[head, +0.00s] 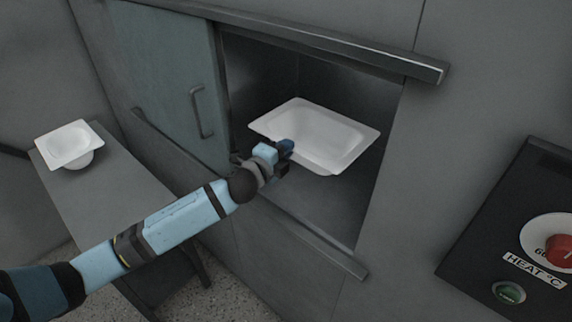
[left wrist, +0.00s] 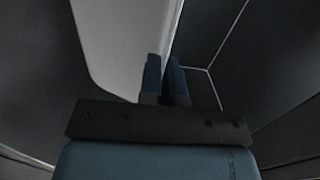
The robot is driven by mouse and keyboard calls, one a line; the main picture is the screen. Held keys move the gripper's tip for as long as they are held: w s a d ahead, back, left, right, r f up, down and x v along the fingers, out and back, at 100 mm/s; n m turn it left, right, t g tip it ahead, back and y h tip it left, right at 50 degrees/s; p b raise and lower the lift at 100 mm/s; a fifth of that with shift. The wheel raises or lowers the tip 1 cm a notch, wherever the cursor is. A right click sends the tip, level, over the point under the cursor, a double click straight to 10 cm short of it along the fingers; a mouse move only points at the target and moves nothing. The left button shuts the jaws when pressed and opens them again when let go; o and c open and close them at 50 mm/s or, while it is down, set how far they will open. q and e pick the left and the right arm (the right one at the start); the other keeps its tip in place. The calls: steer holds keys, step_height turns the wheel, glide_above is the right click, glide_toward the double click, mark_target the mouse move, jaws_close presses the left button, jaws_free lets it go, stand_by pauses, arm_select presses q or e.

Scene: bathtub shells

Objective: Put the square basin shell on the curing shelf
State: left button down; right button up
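A white shell with a rectangular flat rim and a sunken basin (head: 322,130) is inside the open oven compartment, tilted in the picture. My left gripper (head: 287,149) reaches in through the opening and is shut on the shell's near left rim. In the left wrist view the two blue fingers (left wrist: 166,82) have the edge of the white shell (left wrist: 118,40) between them. Another white shell (head: 68,143) with a squarish rim and a rounded bowl sits on the grey side bench (head: 105,190) at left. My right gripper is not in view.
A sliding door (head: 170,75) with a bar handle stands open at the left of the compartment. A rail (head: 330,42) runs above the opening and a sill (head: 315,243) below it. A heat control panel (head: 520,225) is at right. The bench's near part is clear.

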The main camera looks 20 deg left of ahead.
mark_target(294, 155)
arm_select(q)
steer(key=shift+f+b, duration=0.4)
steer(key=shift+f, duration=1.95)
steer(key=shift+f, duration=0.15)
steer(key=c, duration=1.3)
jaws_free()
steer(key=shift+s, duration=0.1)
